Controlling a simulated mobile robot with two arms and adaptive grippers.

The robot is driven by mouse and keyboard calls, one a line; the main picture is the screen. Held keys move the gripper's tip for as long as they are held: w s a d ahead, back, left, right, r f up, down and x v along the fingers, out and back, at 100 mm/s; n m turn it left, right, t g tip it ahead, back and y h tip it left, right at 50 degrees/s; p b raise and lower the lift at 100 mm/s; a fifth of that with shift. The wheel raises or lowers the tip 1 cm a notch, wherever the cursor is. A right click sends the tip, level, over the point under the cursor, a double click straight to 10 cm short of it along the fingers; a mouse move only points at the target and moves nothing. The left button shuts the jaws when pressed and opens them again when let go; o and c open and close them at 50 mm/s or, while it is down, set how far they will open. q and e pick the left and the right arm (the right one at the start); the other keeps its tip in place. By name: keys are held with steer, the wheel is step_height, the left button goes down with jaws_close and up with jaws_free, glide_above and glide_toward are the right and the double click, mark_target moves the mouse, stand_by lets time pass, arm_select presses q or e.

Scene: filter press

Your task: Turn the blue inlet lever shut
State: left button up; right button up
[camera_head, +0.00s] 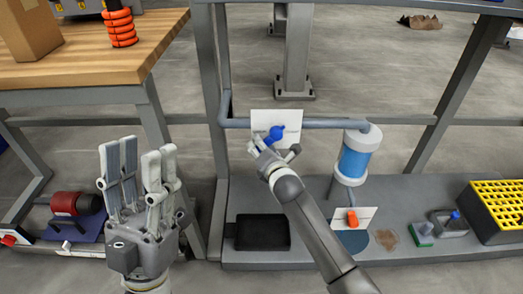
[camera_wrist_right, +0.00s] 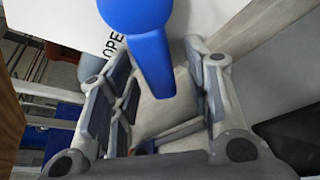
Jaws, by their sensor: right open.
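The blue inlet lever (camera_head: 276,133) sits in front of a white plate (camera_head: 290,118) on the grey pipe. In the right wrist view the lever (camera_wrist_right: 150,50) is large, with a round hub at the top and its handle pointing down. Part of a word, "OPE", shows on the plate (camera_wrist_right: 75,20) there. My right gripper (camera_head: 273,146) is at the lever, open, with the handle reaching between its fingers; I cannot tell whether either finger touches it. My left gripper (camera_head: 140,150) is open and empty, fingers pointing up, away from the lever.
A blue-and-white filter cylinder (camera_head: 355,160) stands right of the lever. Below it is an orange lever (camera_head: 351,218) on another white plate. A black tray (camera_head: 262,232) lies on the grey bench (camera_head: 305,258). A yellow-topped crate (camera_head: 497,208) stands far right, and a wooden table (camera_head: 110,50) upper left.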

steer(key=shift+w+a, duration=0.1)
steer(key=shift+w, duration=0.2)
jaws_close()
steer(key=shift+f, duration=0.1)
